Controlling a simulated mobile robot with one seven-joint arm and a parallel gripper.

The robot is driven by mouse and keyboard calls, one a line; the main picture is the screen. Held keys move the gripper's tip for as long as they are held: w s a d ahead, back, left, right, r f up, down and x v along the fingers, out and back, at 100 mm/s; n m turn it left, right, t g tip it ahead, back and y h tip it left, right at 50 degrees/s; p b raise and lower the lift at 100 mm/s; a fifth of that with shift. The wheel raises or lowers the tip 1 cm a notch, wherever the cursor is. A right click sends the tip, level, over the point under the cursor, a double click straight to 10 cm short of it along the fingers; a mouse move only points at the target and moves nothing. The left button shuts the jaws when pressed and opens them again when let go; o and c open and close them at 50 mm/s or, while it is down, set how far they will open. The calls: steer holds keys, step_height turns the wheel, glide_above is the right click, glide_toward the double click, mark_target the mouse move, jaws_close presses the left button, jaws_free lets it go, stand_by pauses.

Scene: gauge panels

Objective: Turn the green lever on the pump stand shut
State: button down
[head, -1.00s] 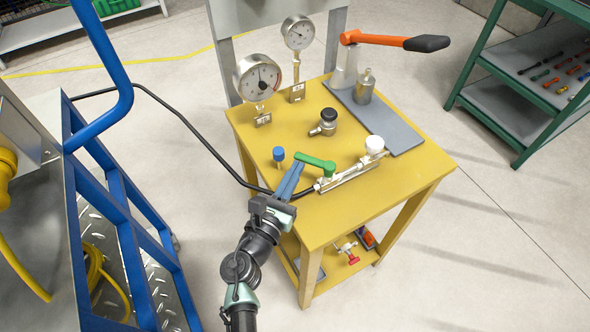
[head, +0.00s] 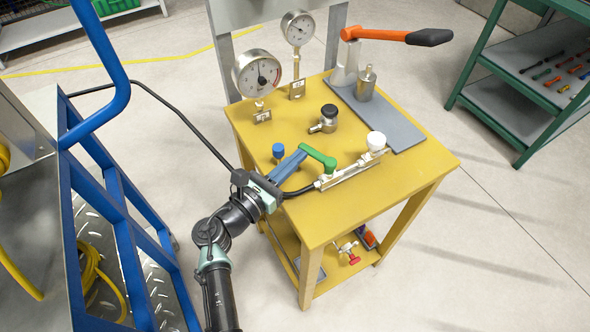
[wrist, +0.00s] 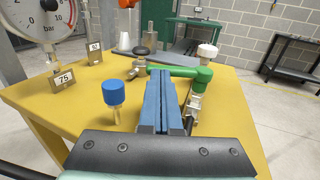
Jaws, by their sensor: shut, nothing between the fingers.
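The green lever (head: 318,157) sits on a silver valve body (head: 350,171) at the front of the yellow pump stand (head: 400,190). Its arm points to the back left, at an angle to the valve body. In the wrist view the lever (wrist: 180,71) lies crosswise beyond my fingertips, its pivot end to the right. My gripper (head: 300,151) is shut and holds nothing. Its blue fingers (wrist: 161,78) are against or very close to the lever's free end; contact is partly hidden by the fingertips.
A blue knob (head: 278,151) stands just left of my fingers. A black-capped fitting (head: 327,119), a white knob (head: 376,140) and a pump with an orange handle (head: 385,36) are on the stand. Two gauges (head: 257,73) stand at its back. A blue cart frame (head: 112,180) is at left.

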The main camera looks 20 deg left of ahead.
steer(key=m+h+b, duration=0.1)
steer(key=w+m+g+h+b, duration=0.1)
steer(key=h, duration=0.1)
steer(key=w+m+g+h+b, duration=0.1)
steer(key=shift+a+f, duration=0.1)
steer(key=shift+a, duration=0.15)
steer(key=shift+d, duration=0.1)
steer(key=shift+w, duration=0.35)
